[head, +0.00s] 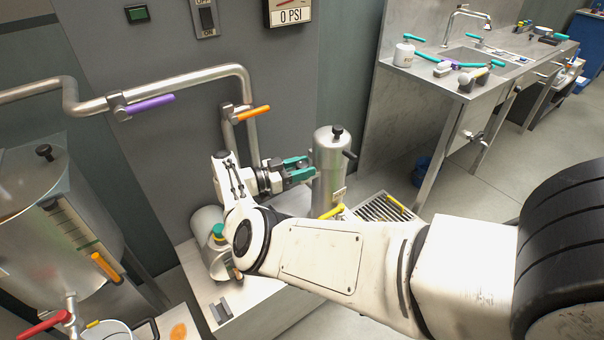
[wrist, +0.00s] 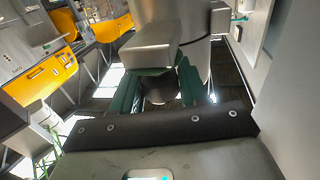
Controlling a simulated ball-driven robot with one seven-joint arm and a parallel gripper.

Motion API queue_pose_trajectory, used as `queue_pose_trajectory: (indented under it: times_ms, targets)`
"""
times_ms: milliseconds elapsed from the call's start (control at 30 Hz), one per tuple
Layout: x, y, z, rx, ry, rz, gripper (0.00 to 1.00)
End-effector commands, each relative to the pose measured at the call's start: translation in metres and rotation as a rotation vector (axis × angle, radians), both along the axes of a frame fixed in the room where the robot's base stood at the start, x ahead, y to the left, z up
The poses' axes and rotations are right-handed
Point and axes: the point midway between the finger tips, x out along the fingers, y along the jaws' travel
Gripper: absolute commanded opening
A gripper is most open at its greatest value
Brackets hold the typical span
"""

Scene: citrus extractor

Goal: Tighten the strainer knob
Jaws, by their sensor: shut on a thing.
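The strainer (head: 328,172) is an upright grey metal cylinder in the middle of the head view, with a black knob on its domed top (head: 337,130) and a dark handle at its right side (head: 350,155). My gripper (head: 300,168), with teal fingers, reaches its left side, below the top. In the wrist view the fingers (wrist: 160,88) close from both sides on a dark rounded piece (wrist: 160,97), which appears to be a strainer side knob. It is mostly hidden in the head view. A grey metal block (wrist: 165,48) is just beyond the fingers.
An orange-handled valve pipe (head: 254,112) and a purple-handled pipe (head: 148,106) run along the wall behind. A metal tank (head: 45,230) stands at the left. A grate with yellow handles (head: 385,207) lies right of the strainer. A sink counter (head: 470,75) is at the back right.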

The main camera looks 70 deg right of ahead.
Motion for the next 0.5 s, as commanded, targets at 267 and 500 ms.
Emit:
queue_pose_trajectory:
  times_ms: [267,500]
  targets:
    - [-0.0001,-0.0011,0.0036,-0.006,0.001,-0.013,0.13]
    - [0.0,-0.0013,0.0039,-0.006,0.001,-0.013,0.46]
